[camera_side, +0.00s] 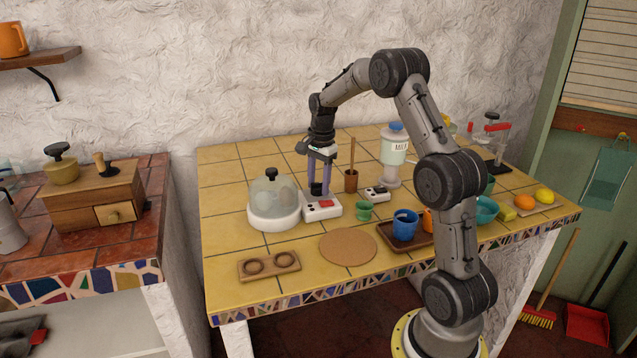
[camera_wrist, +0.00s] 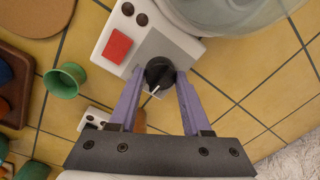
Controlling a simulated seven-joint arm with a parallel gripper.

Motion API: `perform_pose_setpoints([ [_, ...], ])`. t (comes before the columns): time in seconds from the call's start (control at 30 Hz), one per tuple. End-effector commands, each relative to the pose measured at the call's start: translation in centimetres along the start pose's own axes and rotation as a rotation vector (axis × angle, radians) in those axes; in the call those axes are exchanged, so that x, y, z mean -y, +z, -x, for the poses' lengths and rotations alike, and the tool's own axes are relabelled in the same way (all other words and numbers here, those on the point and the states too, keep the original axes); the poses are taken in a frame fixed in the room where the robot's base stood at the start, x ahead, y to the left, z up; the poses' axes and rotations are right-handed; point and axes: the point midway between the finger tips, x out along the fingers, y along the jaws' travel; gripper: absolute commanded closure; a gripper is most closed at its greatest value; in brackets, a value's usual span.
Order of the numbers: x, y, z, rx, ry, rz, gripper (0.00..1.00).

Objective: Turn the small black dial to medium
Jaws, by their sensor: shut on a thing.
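The small black dial (camera_wrist: 159,72) sits on the grey plate of a white box (camera_wrist: 113,48) with a red square button (camera_wrist: 117,46). A white pointer line on the dial aims down and slightly left in the wrist view. My gripper (camera_wrist: 160,76) has its two purple fingers on either side of the dial and is shut on it. In the side view my gripper (camera_side: 319,192) points straight down over the white box (camera_side: 322,212), and the fingers partly hide the dial. No marks for settings can be made out.
A glass dome on a white base (camera_side: 273,215) stands close left of the box. A green cup (camera_side: 364,211), a second small white box (camera_side: 376,194) and a brown holder (camera_side: 351,181) stand to its right. A round cork mat (camera_side: 348,248) lies in front.

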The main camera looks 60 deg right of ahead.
Motion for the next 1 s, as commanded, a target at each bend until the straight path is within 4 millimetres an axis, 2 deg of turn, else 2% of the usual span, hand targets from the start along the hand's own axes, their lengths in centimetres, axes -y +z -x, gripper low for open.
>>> perform_pose_setpoints([
  [0.3, 0.12, -0.04, 0.25, -0.010, -0.006, -0.109, 1.00],
  [0.8, 0.12, -0.06, 0.27, -0.012, -0.007, -0.128, 1.00],
  [0.83, 0.12, -0.06, 0.28, -0.012, -0.007, -0.128, 0.50],
  [1.0, 0.07, -0.04, 0.19, -0.011, -0.005, -0.127, 0.22],
])
